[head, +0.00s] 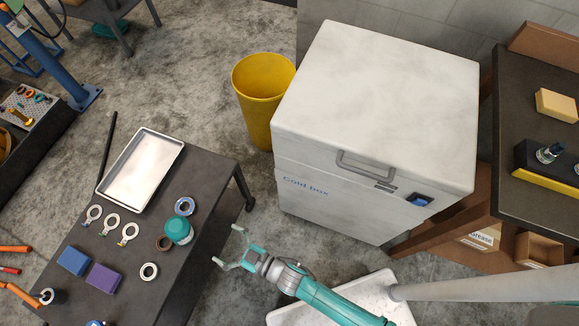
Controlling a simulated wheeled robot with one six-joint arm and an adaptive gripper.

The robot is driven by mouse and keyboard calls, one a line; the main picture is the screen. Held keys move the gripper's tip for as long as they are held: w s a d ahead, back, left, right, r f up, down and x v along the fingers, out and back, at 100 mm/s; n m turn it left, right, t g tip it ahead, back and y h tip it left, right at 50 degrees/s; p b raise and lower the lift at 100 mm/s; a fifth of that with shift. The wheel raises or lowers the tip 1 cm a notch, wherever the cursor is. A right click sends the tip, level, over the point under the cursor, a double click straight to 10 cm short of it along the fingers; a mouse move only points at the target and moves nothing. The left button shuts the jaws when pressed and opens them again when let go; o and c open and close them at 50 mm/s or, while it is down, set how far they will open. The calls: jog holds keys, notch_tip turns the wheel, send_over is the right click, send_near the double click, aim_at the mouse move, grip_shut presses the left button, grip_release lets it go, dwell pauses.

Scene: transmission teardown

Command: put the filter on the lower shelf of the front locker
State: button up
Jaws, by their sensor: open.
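A teal cylinder (178,231), which looks like the filter, stands near the right edge of the dark table (155,300). My gripper (226,245) is open and empty. It is to the right of the cylinder and a little lower in the picture, apart from it, past the table's edge. I cannot make out a front locker or its lower shelf in this view.
A white cold box (375,90) with its lid shut stands beyond my gripper. A yellow bin (260,98) stands beside it. Near the cylinder lie rings (149,271), a metal tray (141,171), a blue block (73,261) and a purple block (104,278).

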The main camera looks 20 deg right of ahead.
jog(key=s+d+r+m+t+h, duration=0.1)
jog(key=s+d+r+h, duration=0.2)
jog(key=d, duration=0.4)
jog(key=s+d+r+m+t+h, duration=0.1)
jog(key=s+d+r+m, duration=0.1)
jog(key=s+d, duration=0.35)
jog(key=s+d+r+m+t+h, duration=0.1)
jog(key=s+d+r+h, duration=0.15)
jog(key=d, duration=0.55)
jog(key=s+d+r+m+h, duration=0.2)
jog(key=s+d+r+h, duration=0.1)
jog(key=r, duration=0.6)
jog(key=s+d+r+m+h, duration=0.2)
jog(key=s+d+r, duration=0.4)
jog(key=r, duration=0.3)
jog(key=shift+s+d+m+g+h, duration=0.25)
jog(key=shift+s+m+g+h, duration=0.25)
jog(key=shift+s, duration=0.35)
